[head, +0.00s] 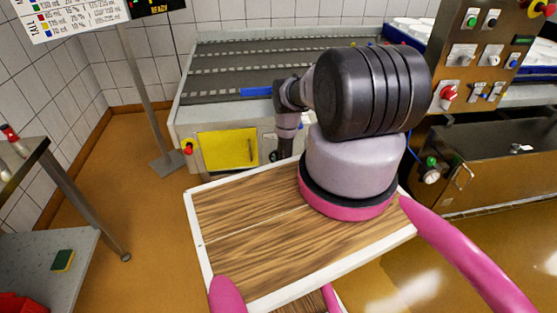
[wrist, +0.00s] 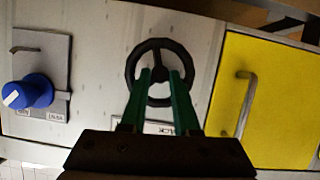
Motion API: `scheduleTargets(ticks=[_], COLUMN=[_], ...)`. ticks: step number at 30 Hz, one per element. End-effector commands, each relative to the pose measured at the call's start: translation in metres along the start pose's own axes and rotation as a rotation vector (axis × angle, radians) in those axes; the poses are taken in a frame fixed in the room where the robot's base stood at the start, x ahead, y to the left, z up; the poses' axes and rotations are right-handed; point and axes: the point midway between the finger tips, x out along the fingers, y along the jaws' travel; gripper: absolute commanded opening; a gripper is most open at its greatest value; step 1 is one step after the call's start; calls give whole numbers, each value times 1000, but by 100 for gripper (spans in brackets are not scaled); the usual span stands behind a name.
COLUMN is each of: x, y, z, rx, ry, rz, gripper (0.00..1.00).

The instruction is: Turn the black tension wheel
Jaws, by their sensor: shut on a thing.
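The black tension wheel (wrist: 159,44) is in the wrist view, a round rim with spokes on a pale machine panel. My gripper (wrist: 160,76) reaches up to it with two green fingers, one on either side of the wheel's middle. The fingers are shut on the wheel's hub or lower spoke; which one I cannot tell. A label below the wheel is partly hidden by the fingers. In the head view, my arm reaches to the front of the conveyor machine and hides most of the wheel and gripper.
Right of the wheel is a yellow door (wrist: 275,100) with a metal handle (wrist: 243,103). Left of it is a blue knob (wrist: 28,93) on a grey plate. The conveyor (head: 225,65) runs above the panel. A control panel (head: 485,50) stands at right and a steel table (head: 55,170) at left.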

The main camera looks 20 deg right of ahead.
Motion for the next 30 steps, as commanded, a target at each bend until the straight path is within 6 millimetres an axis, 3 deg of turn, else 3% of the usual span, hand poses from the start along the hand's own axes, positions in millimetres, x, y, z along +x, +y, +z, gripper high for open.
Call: scheduleTargets(ticks=[18, 30], x=[0, 0], y=[-6, -6], z=[2, 3], rx=[-407, -534], ry=[0, -1], rz=[164, 220], gripper=[0, 0])
